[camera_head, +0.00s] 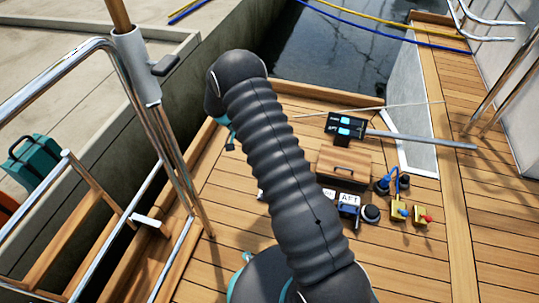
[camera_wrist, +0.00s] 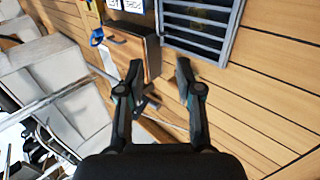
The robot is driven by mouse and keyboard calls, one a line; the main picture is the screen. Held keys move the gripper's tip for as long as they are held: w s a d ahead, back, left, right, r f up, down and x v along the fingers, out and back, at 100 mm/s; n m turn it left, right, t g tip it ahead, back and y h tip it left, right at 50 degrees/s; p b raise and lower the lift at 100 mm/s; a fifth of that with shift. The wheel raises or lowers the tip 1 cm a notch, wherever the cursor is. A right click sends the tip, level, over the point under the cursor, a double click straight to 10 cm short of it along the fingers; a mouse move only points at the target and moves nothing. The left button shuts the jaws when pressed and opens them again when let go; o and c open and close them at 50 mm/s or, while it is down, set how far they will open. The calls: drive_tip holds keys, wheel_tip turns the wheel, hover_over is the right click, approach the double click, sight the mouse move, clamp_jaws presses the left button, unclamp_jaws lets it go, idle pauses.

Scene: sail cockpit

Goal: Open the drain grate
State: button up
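The drain grate (camera_wrist: 202,22) shows at the top of the wrist view as a grey slatted panel with dark gaps, set in the wooden deck. It appears to lie flat; its far part is cut off by the picture edge. My gripper (camera_wrist: 159,66) is open and empty, with its two dark fingers apart. The right fingertip appears just below the grate's lower edge in the picture; I cannot tell whether it touches. In the head view my arm covers the gripper, and I cannot make out the grate.
A brown wooden box with a handle (camera_head: 343,166) stands close by; it also shows in the wrist view (camera_wrist: 147,52), left of the grate. A black device with blue displays (camera_head: 345,128), a grey bar (camera_head: 425,139) and yellow valves (camera_head: 400,211) are at right. Railings (camera_head: 150,130) stand at left.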

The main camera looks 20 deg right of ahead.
drive_tip(key=shift+v, duration=2.75)
drive_tip(key=s+a+n+y, duration=0.2)
drive_tip(key=s+n, duration=0.3)
drive_tip(key=s+r+t+y+p, duration=0.1)
drive_tip(key=s+r+t+p, duration=0.2)
drive_tip(key=s+r, duration=0.6)
drive_tip(key=s+r+n+t+y+p, duration=0.1)
drive_tip(key=s+r+t+y+p, duration=0.1)
drive_tip(key=s+r, duration=0.8)
drive_tip(key=s+r+n+t+y+p, duration=0.1)
drive_tip(key=s+r+t+p, duration=0.3)
drive_tip(key=r, duration=1.8)
drive_tip(key=s+t+y, duration=0.1)
drive_tip(key=s, duration=0.4)
drive_tip(key=shift+s+r+t, duration=0.2)
drive_tip(key=shift+s+t, duration=0.1)
drive_tip(key=shift+s, duration=0.05)
